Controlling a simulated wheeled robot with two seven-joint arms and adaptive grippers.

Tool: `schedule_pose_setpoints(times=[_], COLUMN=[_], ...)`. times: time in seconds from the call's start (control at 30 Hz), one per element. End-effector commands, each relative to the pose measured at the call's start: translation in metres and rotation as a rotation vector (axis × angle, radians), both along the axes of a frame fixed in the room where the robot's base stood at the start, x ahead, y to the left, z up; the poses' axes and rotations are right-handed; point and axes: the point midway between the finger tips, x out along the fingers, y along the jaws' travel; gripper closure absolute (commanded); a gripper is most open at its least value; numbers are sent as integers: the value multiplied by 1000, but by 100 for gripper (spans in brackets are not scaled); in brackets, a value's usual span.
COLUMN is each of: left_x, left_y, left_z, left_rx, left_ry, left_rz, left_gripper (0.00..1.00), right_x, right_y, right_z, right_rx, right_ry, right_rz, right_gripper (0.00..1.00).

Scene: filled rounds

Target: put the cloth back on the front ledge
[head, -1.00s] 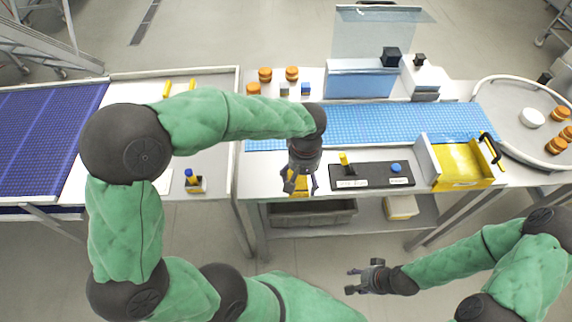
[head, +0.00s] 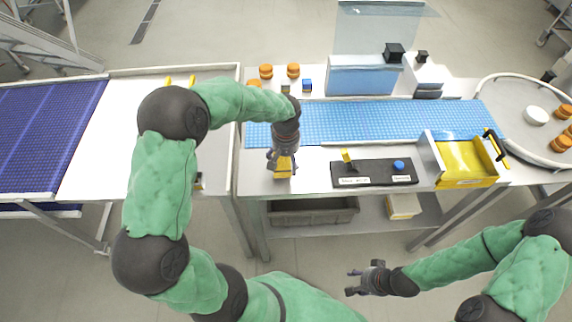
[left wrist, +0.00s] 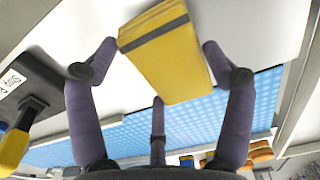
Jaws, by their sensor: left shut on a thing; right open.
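The cloth (head: 284,173) is a yellow folded pad with a grey stripe. My left gripper (head: 283,156) is shut on it, over the left end of the white front ledge (head: 310,180) before the blue belt. In the left wrist view the cloth (left wrist: 170,60) sits between the fingers of my left gripper (left wrist: 160,62), with white surface and blue belt behind it. I cannot tell whether the cloth touches the ledge. My right gripper (head: 366,278) is open and empty, low in front of the table.
A black labelled tray (head: 360,181) with a yellow-handled item (head: 347,157) and a blue knob (head: 398,165) lies right of the cloth. A yellow bin (head: 463,160) stands further right. Orange-lidded jars (head: 293,71) stand behind the blue belt (head: 370,119).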

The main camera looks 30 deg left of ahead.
Motion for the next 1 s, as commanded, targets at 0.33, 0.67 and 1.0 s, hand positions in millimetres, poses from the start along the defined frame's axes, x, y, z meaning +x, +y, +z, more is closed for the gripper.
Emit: schedule_pose_setpoints(times=[0.33,0.67,1.0], left_x=[-1,-1,-1], left_y=[-1,-1,-1], left_z=[-23,-26,-25], left_rx=[0,0,0], left_ry=[1,2,2], left_rz=[-2,-2,-1], left_gripper=[49,0,0], right_x=[0,0,0], right_y=[0,0,0], right_z=[-6,-8,-8], right_rx=[0,0,0], right_ry=[0,0,0], right_rz=[0,0,0], right_gripper=[51,51,51])
